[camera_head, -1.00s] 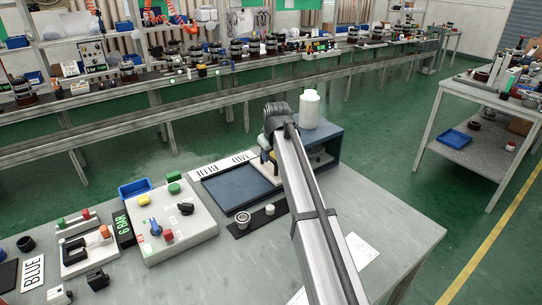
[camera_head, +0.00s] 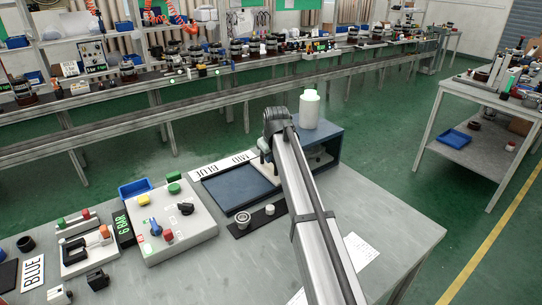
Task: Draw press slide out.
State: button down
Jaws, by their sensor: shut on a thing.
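The press is a dark blue open-fronted box (camera_head: 330,146) at the back right of the bench. My gripper (camera_head: 265,157) is at the box's left, open side, low by the slide's near end. It is shut on the slide, though my arm and wrist hide most of the fingers and the grip itself.
A white bottle (camera_head: 309,109) stands on top of the box. A dark blue tray (camera_head: 240,188) lies left of my gripper. A dark strip (camera_head: 257,220) with small round parts lies in front, beside a control box (camera_head: 172,222). The right bench end is mostly clear.

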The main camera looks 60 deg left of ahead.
dwell(0.5)
jog(key=s, duration=2.1)
jog(key=shift+s, duration=0.2)
jog(key=c, duration=1.1)
grip_release()
jog(key=shift+r, duration=0.1)
jog(key=v, duration=1.3)
jog(key=shift+r, duration=0.35)
jog(key=shift+d, duration=0.15)
